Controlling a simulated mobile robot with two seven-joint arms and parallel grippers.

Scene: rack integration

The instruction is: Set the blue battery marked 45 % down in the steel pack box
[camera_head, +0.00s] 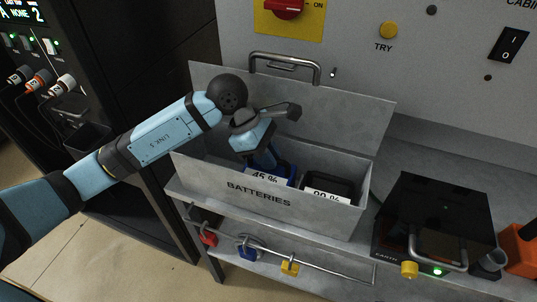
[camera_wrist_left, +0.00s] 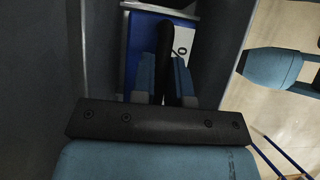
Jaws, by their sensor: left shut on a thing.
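The blue battery (camera_head: 284,173) with a white label reading 45 % is inside the open steel box (camera_head: 215,183) marked BATTERIES, left of its middle. The front wall hides its lower part, so I cannot tell if it rests on the box floor. My left gripper (camera_head: 262,162) reaches down into the box from above and is shut on the battery's top. In the left wrist view the blue battery (camera_wrist_left: 135,50) shows beyond my left gripper's fingers (camera_wrist_left: 165,75), with a dark handle between them. My right gripper is not in view.
A black battery with a 90 % label (camera_head: 326,195) sits right of the blue one in the box. The box's lid (camera_head: 345,115) stands open behind. A black device (camera_head: 435,215) with a handle stands to the right. Colored padlocks (camera_head: 290,265) hang on a rail below.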

